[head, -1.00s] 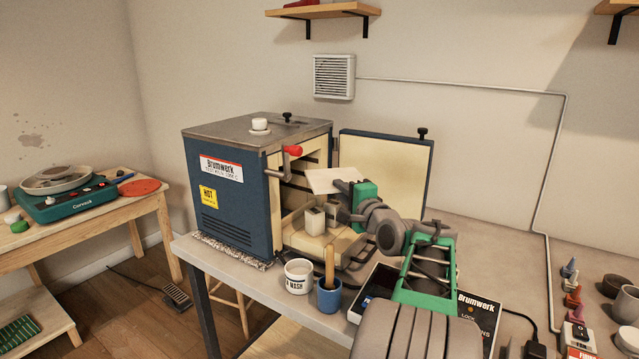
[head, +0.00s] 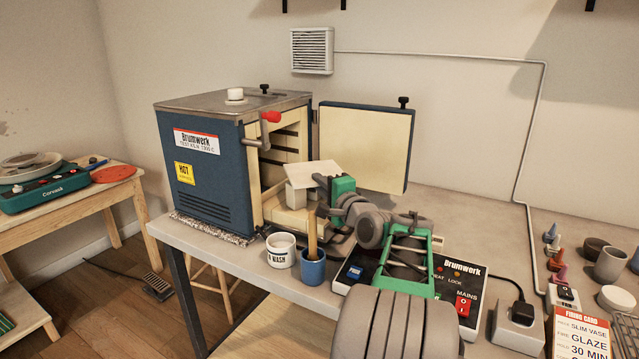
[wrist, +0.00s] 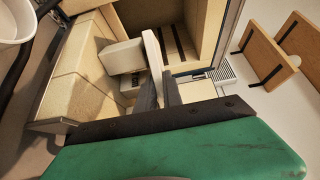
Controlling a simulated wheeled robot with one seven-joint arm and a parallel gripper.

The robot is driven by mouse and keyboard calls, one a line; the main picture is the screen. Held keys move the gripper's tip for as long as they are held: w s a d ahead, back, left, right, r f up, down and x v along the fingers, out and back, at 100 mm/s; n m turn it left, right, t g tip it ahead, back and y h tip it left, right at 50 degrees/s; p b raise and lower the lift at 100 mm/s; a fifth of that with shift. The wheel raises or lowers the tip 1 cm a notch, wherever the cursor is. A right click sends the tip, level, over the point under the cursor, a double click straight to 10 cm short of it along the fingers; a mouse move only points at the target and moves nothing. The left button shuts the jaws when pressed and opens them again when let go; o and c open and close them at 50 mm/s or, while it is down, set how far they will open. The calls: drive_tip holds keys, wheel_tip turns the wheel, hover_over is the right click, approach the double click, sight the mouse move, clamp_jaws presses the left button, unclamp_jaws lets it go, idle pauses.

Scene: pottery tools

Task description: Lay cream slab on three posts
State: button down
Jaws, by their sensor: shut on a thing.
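The cream slab (head: 312,171) is a thin pale plate in front of the open kiln (head: 205,165) in the head view. My gripper (head: 333,186) is shut on its right edge. In the wrist view the slab (wrist: 153,52) shows nearly edge-on beyond the dark fingertips (wrist: 160,92). A pale post (head: 297,194) stands under the slab's left part in the head view. A pale block, seemingly a post (wrist: 122,57), is beside the slab in the wrist view. The other posts are hidden or unclear. I cannot tell whether the slab touches any post.
The kiln door (head: 362,148) stands open behind my gripper. A white wash cup (head: 281,250) and a blue cup (head: 312,268) with a wooden-handled tool stand near the table's front edge. A control box (head: 455,290) is beside my arm.

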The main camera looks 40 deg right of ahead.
drive_tip(key=shift+f+b, duration=0.45)
drive_tip(key=shift+f, duration=0.05)
idle(0.3)
drive_tip(key=c, duration=1.4)
unclamp_jaws()
drive_tip(key=shift+c, duration=0.2)
drive_tip(key=shift+o, duration=0.2)
drive_tip(key=shift+f, duration=0.2)
drive_tip(key=v, duration=0.8)
drive_tip(key=shift+r, duration=0.15)
